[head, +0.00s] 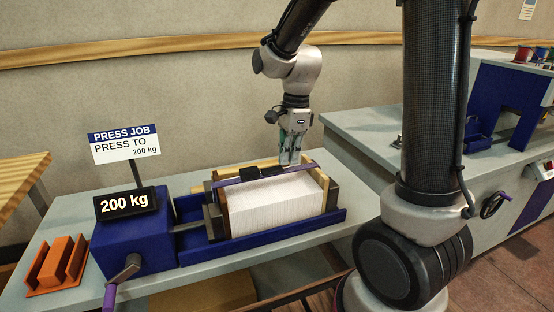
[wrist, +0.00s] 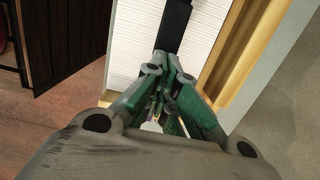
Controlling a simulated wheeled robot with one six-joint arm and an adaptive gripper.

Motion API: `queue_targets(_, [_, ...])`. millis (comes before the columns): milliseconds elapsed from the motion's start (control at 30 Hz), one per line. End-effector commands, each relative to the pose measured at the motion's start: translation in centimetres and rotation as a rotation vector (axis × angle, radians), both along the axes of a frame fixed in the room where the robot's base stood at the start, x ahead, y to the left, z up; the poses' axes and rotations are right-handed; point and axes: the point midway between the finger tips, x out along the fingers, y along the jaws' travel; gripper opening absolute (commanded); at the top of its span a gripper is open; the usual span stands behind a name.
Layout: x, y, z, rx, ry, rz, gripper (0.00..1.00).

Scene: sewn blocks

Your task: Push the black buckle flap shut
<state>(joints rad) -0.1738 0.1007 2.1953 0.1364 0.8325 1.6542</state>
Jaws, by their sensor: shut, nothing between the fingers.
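The black buckle (head: 251,173) lies on the purple strap (head: 304,164) that runs across the top of the white block of sheets (head: 275,202) in the press. I cannot tell which dark part is its flap or how far it stands open. In the wrist view a black piece of the buckle (wrist: 173,22) shows just beyond my fingertips. My gripper (head: 289,161) points down over the rear of the block, close to the buckle. Its fingers (wrist: 167,66) are shut with nothing between them. I cannot tell whether they touch the buckle.
The blue press (head: 130,240) has a crank with a purple handle at its front left. A display (head: 127,203) reads 200 kg, below a sign (head: 124,144) saying press to 200 kg. An orange rack (head: 57,264) stands at left. Wooden boards (wrist: 238,55) flank the block.

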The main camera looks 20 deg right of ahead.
Motion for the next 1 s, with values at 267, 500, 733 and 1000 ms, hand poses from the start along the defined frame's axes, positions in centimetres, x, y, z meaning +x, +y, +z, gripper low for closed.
queue_targets(267, [0.0, -0.5, 0.1, -0.001, 0.000, 0.001, 0.00])
queue_targets(500, [0.1, -0.7, 2.2, -0.001, -0.005, 0.001, 0.00])
queue_targets(733, [0.1, -1.1, 7.0, -0.001, -0.005, 0.000, 0.00])
queue_targets(1000, [0.1, -1.5, 11.2, -0.001, -0.001, 0.001, 0.00])
